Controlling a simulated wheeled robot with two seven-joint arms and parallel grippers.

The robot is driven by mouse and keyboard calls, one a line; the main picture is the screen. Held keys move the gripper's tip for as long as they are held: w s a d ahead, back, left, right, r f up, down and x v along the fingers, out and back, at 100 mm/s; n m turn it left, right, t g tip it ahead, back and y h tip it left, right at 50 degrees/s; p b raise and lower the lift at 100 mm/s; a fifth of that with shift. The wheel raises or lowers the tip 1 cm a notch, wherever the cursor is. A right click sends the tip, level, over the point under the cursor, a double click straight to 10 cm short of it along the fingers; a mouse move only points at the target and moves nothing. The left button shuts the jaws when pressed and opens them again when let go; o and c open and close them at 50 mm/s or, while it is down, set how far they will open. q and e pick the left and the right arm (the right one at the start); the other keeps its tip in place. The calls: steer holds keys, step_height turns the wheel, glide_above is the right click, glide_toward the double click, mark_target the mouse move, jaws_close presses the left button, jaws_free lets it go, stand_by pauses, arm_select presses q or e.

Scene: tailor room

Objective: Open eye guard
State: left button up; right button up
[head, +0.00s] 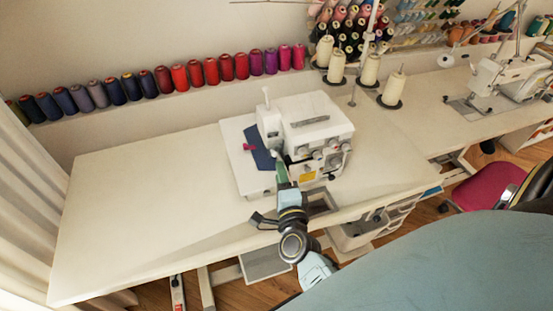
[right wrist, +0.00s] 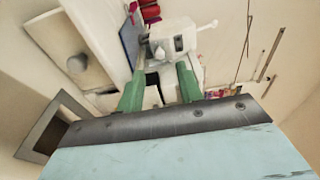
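A white sewing machine (head: 318,128) stands on the white table. The front of its needle head also shows in the right wrist view (right wrist: 172,42). I cannot clearly pick out the eye guard on it; the needle area is small and partly behind my gripper. My right gripper (head: 279,165) is at the machine's front, close to the needle area. In the right wrist view its two green fingers (right wrist: 160,72) stand apart on either side of a gap, with the machine's head just beyond and nothing visibly held. My left gripper is not in view.
Dark blue cloth (head: 259,148) lies on the machine's left side by a small pink item (head: 248,147). The table (head: 140,210) is bare to the left. White thread cones (head: 336,66) stand behind. A chair (head: 478,190) is at the right.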

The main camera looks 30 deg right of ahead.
mark_target(275, 156)
steer(key=x, duration=0.5)
steer(key=shift+w+d, duration=0.15)
steer(key=shift+w, duration=0.15)
steer(key=shift+c, duration=0.5)
jaws_close()
